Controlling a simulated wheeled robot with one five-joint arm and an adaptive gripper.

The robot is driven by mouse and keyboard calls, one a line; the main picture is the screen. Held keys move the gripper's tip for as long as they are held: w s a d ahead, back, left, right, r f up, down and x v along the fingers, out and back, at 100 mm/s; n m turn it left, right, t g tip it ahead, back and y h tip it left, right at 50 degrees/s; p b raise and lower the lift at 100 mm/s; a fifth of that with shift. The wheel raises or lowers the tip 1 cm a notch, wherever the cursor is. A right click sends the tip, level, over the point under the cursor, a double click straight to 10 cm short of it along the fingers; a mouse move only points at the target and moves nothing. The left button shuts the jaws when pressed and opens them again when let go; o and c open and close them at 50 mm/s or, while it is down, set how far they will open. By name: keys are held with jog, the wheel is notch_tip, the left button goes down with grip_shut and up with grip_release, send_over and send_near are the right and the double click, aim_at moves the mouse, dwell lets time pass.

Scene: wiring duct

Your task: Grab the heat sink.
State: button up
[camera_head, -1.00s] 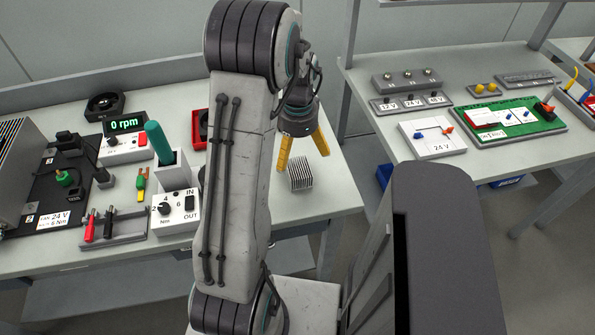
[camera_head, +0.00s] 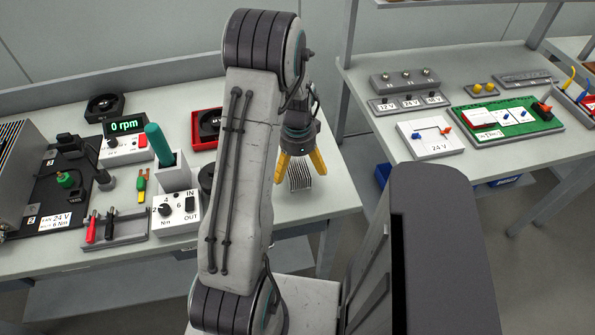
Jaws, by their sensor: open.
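The heat sink (camera_head: 300,178) is a small, finned, silver-and-dark block on the right part of the left workbench, near its right edge. My gripper (camera_head: 299,177) has two yellow fingers pointing down at the heat sink. The fingers are open, with the heat sink showing between and below them. The fingertips overlap its upper part in this view; I cannot tell whether they touch it. My arm crosses in front of the bench, left of the heat sink.
Left on the bench (camera_head: 330,203) stand a torque driver in a holder (camera_head: 166,158), a control box (camera_head: 178,213), a 0 rpm display (camera_head: 125,127) and a red tray (camera_head: 196,128). A second bench (camera_head: 390,85) stands to the right across a gap. The bench top around the heat sink is clear.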

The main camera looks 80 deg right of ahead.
jog(key=shift+f, duration=0.8)
jog(key=shift+c, duration=0.4)
jog(key=c, duration=1.3)
jog(key=shift+r, duration=0.2)
